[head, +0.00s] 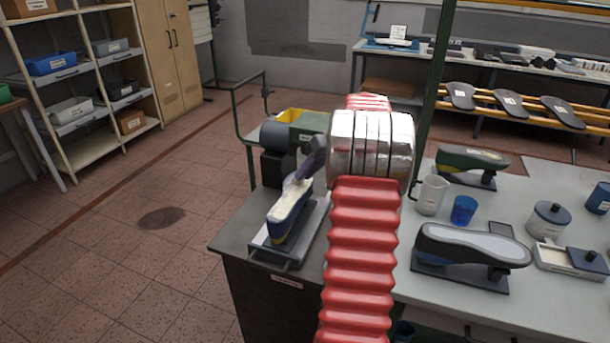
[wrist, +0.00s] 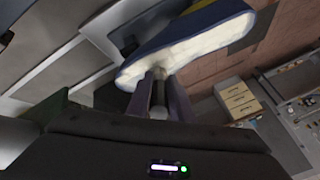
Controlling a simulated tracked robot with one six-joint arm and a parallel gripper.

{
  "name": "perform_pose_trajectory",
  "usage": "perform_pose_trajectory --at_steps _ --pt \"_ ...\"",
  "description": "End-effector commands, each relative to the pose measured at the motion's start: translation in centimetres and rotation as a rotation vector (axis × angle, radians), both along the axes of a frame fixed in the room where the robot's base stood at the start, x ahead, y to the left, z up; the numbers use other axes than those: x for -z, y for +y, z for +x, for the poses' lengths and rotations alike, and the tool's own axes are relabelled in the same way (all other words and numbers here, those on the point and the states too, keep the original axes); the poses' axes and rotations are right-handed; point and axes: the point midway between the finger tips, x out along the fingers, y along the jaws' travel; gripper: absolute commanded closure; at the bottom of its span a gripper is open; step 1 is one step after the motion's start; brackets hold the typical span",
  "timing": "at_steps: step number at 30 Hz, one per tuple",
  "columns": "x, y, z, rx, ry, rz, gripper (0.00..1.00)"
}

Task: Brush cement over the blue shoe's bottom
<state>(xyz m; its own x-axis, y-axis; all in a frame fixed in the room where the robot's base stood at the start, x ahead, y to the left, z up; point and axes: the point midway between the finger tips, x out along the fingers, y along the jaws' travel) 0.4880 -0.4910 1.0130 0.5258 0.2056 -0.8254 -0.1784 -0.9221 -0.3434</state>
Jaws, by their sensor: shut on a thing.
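The blue shoe (head: 281,226) has a yellow patch and sits bottom up on a grey stand (head: 316,225) at the bench's left end. Its bottom looks creamy white over most of the part I see. In the wrist view the blue shoe (wrist: 218,34) fills the top, its pale bottom (wrist: 190,48) facing the camera. My gripper (wrist: 160,92) is shut on a brush (wrist: 158,94), dark with a pale tip. The tip meets or nearly meets the shoe's bottom. In the head view my gripper (head: 312,158) is over the shoe's far end; the brush is hard to make out there.
A white jug (head: 431,195), a blue cup (head: 464,210), a lidded pot (head: 548,221) and an open tray (head: 566,262) stand on the right table. A grey-soled shoe (head: 470,246) and a green shoe (head: 472,158) stand there too.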

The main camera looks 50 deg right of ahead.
Motion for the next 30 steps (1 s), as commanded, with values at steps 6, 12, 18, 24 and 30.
perform_pose_trajectory --at_steps 6,12,18,24,30 --pt "0.1 -0.8 0.3 -0.001 0.001 0.001 1.00" --pt "0.1 -0.9 0.3 0.000 0.000 0.000 1.00" --pt "0.0 -1.2 0.4 0.000 0.000 -0.001 1.00" --pt "0.2 -2.4 0.9 0.000 0.000 0.000 1.00" --pt "0.2 -3.6 1.3 0.000 0.000 -0.001 1.00"
